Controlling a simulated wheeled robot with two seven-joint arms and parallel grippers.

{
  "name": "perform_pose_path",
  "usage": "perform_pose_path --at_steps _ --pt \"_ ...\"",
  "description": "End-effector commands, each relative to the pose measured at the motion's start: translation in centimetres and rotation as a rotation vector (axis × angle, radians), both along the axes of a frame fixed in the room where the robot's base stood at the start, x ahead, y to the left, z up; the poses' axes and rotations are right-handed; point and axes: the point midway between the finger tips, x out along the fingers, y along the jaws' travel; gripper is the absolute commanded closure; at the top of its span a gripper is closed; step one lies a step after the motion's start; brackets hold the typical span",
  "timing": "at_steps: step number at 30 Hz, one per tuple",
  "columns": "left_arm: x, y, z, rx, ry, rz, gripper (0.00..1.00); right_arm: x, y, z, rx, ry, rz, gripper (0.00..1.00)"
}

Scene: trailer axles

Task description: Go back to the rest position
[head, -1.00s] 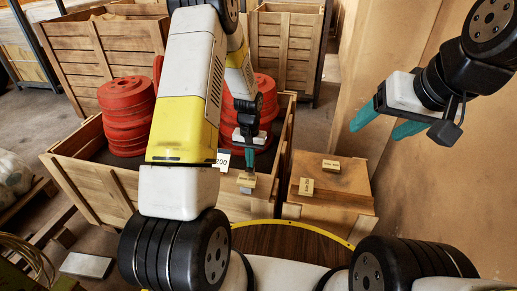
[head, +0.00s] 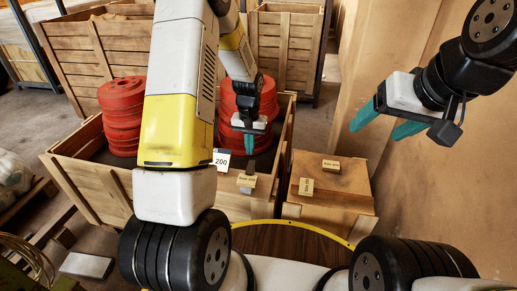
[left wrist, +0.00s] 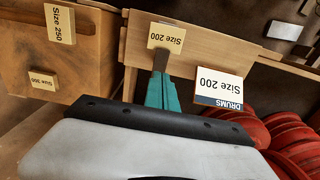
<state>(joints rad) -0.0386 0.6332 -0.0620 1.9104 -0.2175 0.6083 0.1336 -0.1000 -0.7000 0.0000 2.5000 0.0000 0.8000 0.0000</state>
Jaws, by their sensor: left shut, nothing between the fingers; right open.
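My left gripper (head: 249,148) is shut and empty. It points down in front of the red drums (head: 236,103) in the right half of the wooden crate. In the left wrist view its teal fingers (left wrist: 164,88) are together, near a small "Size 200" block (left wrist: 165,37) on the crate edge. That block (head: 246,181) also shows just below the gripper in the head view. My right gripper (head: 374,131) is open and empty at the upper right, in front of the brown wall, well clear of the crates.
The open crate (head: 75,187) also holds a left red drum stack (head: 122,112). A white "Size 200" card (head: 221,160) stands at its front. A closed wooden box (head: 345,180) with small labels is to the right. More crates (head: 285,50) stand behind.

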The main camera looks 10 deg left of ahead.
Motion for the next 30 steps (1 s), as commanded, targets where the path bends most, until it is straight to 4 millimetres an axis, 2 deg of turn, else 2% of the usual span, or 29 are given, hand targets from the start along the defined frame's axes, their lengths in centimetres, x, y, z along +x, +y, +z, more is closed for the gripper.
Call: perform_pose_path --at_steps 5,17,20,23,26,30 --pt "0.0 0.0 0.7 0.000 -0.001 0.000 1.00 0.0 0.0 0.0 0.000 0.000 0.000 0.30" --pt "0.0 0.0 0.8 -0.001 -0.001 0.000 1.00 0.0 0.0 0.0 0.000 0.000 0.000 0.30" --pt "-0.1 0.0 1.9 -0.004 -0.014 0.002 1.00 0.0 0.0 0.0 0.000 0.000 0.000 0.30" --pt "-0.7 -0.1 4.9 -0.016 -0.047 0.006 1.00 0.0 0.0 0.0 0.000 0.000 0.000 0.30" --pt "-1.9 -0.1 9.4 -0.034 -0.102 0.010 1.00 0.0 0.0 0.0 0.000 0.000 0.000 0.30" --pt "-5.0 -0.4 15.7 -0.063 -0.183 0.013 1.00 0.0 0.0 0.0 0.000 0.000 0.000 0.30"
